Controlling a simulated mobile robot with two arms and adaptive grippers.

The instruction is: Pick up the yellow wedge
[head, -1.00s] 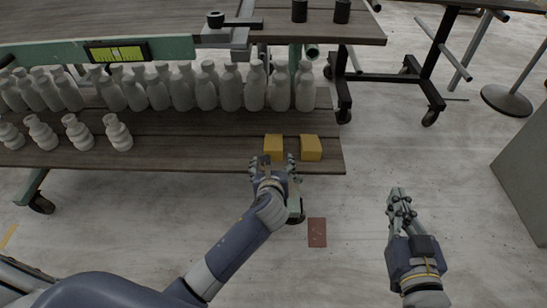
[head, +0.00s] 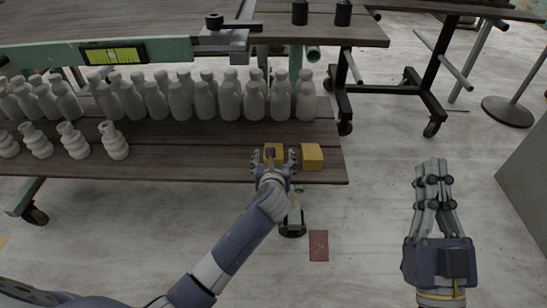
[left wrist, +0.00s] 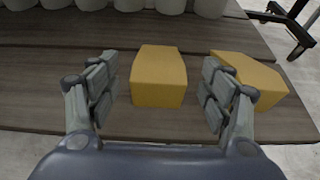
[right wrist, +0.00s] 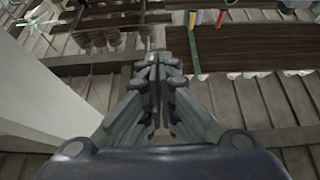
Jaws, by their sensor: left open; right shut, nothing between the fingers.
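Two yellow wedges lie side by side near the front right corner of the wooden shelf. The left yellow wedge (head: 273,153) is partly behind my left gripper (head: 273,161) in the head view. In the left wrist view this wedge (left wrist: 158,77) lies between the open fingers (left wrist: 158,92), with a gap on each side. The right yellow wedge (head: 312,157) stands apart to the right; in the left wrist view it (left wrist: 250,78) is partly behind the right-hand finger. My right gripper (head: 433,170) is shut and empty, away from the shelf over the floor; its closed fingers (right wrist: 158,65) fill the right wrist view's middle.
Several pale bottles (head: 254,101) stand in rows behind the wedges, with ribbed ones (head: 114,141) at the left. The shelf (head: 200,160) is clear left of the wedges. A dark red plate (head: 318,245) lies on the floor. A wheeled rack (head: 437,85) stands right.

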